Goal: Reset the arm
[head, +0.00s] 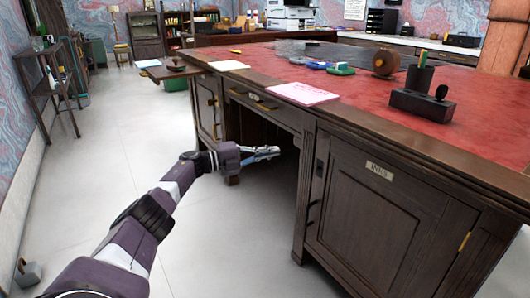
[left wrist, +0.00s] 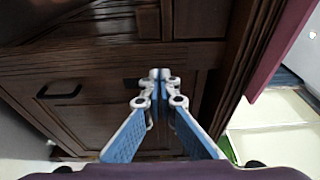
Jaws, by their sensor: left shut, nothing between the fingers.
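My left arm (head: 150,215) reaches in from the lower left in the head view. Its gripper (head: 262,153) is in front of the wooden desk (head: 330,125), below the level of the desktop. In the left wrist view the gripper (left wrist: 160,75) has its fingertips together, with nothing between them. Dark wood panels and a dark handle (left wrist: 62,90) lie beyond the fingers. My right gripper is not in view.
The red desktop holds a pink pad (head: 302,93), a dark stamp holder (head: 420,100), a round wooden item (head: 385,62) and several small coloured things. A dark shelf stand (head: 50,85) is at the left wall. The pale floor (head: 120,125) between is clear.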

